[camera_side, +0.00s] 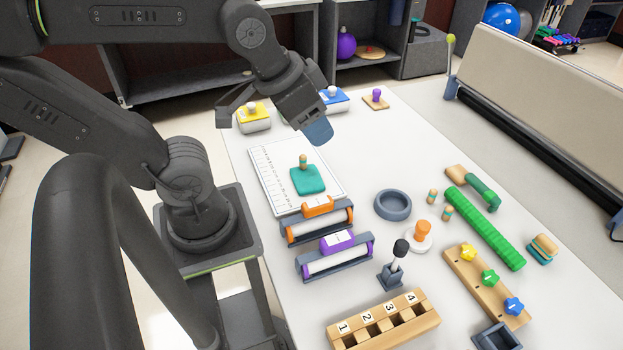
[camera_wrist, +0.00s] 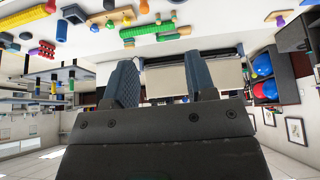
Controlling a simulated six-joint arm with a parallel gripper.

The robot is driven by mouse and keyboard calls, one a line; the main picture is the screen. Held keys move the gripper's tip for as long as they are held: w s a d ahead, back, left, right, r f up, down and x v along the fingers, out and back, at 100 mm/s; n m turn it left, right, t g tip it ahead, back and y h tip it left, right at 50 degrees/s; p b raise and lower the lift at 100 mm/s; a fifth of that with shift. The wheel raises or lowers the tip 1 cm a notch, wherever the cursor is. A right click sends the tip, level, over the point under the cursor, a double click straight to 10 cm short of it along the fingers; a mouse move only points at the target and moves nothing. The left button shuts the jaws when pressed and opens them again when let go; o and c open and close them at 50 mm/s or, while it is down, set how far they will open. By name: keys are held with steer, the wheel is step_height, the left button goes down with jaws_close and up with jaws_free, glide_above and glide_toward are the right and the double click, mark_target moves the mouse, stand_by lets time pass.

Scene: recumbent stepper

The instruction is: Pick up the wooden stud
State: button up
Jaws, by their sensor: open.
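Several small wooden studs with teal and orange bands show in the side view. One wooden stud (camera_side: 303,161) stands upright on a teal pad (camera_side: 309,181) on a white ruled sheet. Two more stand on the table, a stud (camera_side: 432,196) and another stud (camera_side: 447,212), right of the grey ring dish. I cannot tell which one the task means. My gripper (camera_side: 318,131) hangs above the far part of the sheet, beyond and above the pad's stud, apart from it. In the wrist view my gripper (camera_wrist: 163,72) has its two blue fingers spread with nothing between them.
Near the sheet stand an orange-handled roller (camera_side: 318,207) and a purple-handled roller (camera_side: 338,241). A grey ring dish (camera_side: 393,205), a dark-knobbed lever (camera_side: 398,250), a green ridged bar (camera_side: 485,227) and a numbered wooden block (camera_side: 384,322) crowd the near table.

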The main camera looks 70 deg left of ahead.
steer(key=n+g, duration=0.6)
steer(key=n, duration=1.2)
glide_above(434, 191)
step_height(434, 191, down, 27)
steer(key=shift+s+d+r, duration=0.15)
steer(key=shift+w+a+f, duration=0.1)
steer(key=shift+w+f, duration=0.05)
steer(key=shift+f, duration=1.4)
steer(key=shift+w+a+f, duration=0.1)
steer(key=shift+f, duration=1.45)
jaws_close()
